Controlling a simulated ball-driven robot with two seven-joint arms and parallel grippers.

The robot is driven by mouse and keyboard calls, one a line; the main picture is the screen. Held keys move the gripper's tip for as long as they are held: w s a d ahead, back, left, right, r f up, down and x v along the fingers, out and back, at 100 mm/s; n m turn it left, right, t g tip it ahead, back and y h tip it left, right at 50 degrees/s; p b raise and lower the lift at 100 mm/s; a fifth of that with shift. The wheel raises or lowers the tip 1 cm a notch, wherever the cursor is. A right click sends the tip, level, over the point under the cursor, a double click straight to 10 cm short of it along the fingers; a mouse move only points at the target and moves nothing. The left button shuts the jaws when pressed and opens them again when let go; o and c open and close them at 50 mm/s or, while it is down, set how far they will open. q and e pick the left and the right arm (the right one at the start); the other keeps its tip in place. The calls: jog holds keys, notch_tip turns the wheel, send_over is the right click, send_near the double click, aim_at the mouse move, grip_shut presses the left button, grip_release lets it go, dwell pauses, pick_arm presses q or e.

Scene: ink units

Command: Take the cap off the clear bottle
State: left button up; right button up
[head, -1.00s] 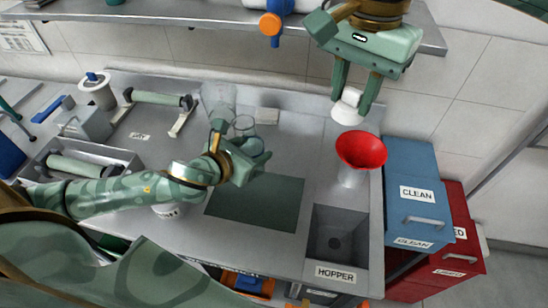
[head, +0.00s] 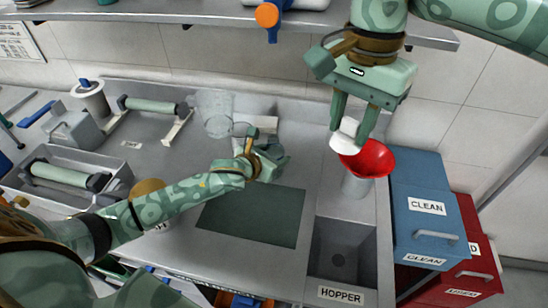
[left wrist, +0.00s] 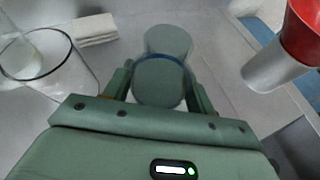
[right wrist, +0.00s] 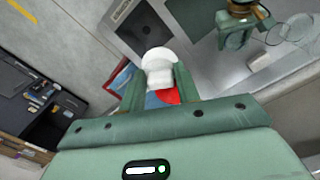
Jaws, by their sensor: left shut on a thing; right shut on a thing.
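My right gripper (head: 349,122) is shut on a white, rounded cap (head: 344,136), held in the air just above and behind the red funnel. The cap also shows between the fingers in the right wrist view (right wrist: 157,62). My left gripper (head: 270,157) is shut on the clear bottle, low over the bench behind the dark mat. In the left wrist view the clear bottle (left wrist: 160,80) is a see-through round body with a bluish rim between the fingers. No cap shows on it. In the head view the gripper mostly hides it.
The red funnel (head: 367,159) sits on a grey cylinder (head: 355,188) right of the bottle. Clear glassware (head: 215,113) and a white block (head: 265,124) stand behind the left gripper. The dark mat (head: 250,217) is bare. A hopper (head: 342,250) lies at front right.

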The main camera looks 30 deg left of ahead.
dwell(0.3)
pick_arm(q)
jog(key=o, duration=1.5)
jog(key=shift+f, duration=0.2)
